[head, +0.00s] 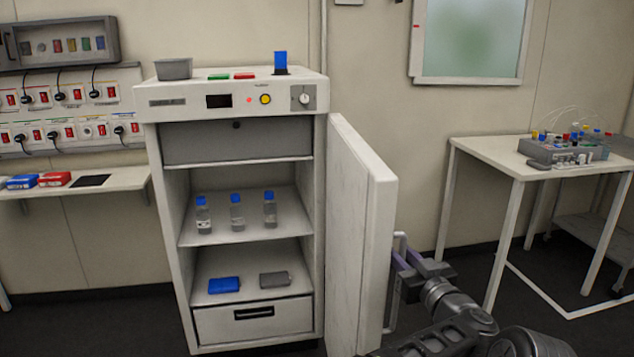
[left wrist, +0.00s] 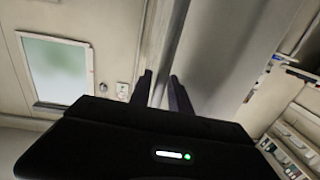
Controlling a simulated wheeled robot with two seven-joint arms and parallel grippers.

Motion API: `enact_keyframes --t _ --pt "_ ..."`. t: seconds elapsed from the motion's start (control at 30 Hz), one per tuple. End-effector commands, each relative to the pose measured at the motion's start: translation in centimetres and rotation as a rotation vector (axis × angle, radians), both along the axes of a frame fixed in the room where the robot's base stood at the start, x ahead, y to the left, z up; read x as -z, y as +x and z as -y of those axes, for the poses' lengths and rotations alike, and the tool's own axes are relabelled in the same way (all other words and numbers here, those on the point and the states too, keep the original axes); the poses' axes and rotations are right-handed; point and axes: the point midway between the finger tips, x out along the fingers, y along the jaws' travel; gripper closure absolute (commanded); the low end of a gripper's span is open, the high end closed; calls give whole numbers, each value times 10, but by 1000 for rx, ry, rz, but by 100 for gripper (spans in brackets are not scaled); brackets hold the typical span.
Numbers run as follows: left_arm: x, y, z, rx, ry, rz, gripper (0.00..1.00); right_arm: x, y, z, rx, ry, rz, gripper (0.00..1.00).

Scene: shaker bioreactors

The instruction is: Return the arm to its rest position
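My left gripper (head: 403,259) is at the outer side of the open white cabinet door (head: 352,240), beside the door's handle (head: 402,240). Its dark arm comes in from the bottom right of the head view. In the left wrist view the two dark fingers (left wrist: 160,88) are apart, with a narrow pale strip of the door or handle seen between them. I cannot tell whether a finger touches the handle. My right gripper is in neither view.
The white cabinet (head: 318,200) stands open, with several blue-capped bottles (head: 237,212) on its middle shelf. A blue box (head: 224,285) and a grey box (head: 275,279) are below. A white table (head: 480,152) with equipment stands at right. Floor shows between cabinet and table.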

Motion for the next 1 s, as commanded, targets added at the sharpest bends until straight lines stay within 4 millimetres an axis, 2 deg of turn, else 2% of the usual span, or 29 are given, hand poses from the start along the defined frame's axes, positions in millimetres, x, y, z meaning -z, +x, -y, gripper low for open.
enact_keyframes --t 0.03,0.2,0.43,1.0 --pt "11 0 0 0 3 -2 77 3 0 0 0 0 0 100" --pt "41 -1 1 2 4 -2 77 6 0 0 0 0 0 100" --pt "71 -1 2 4 2 -3 77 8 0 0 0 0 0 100" --pt "77 -2 2 8 -3 -1 77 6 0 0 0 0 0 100"
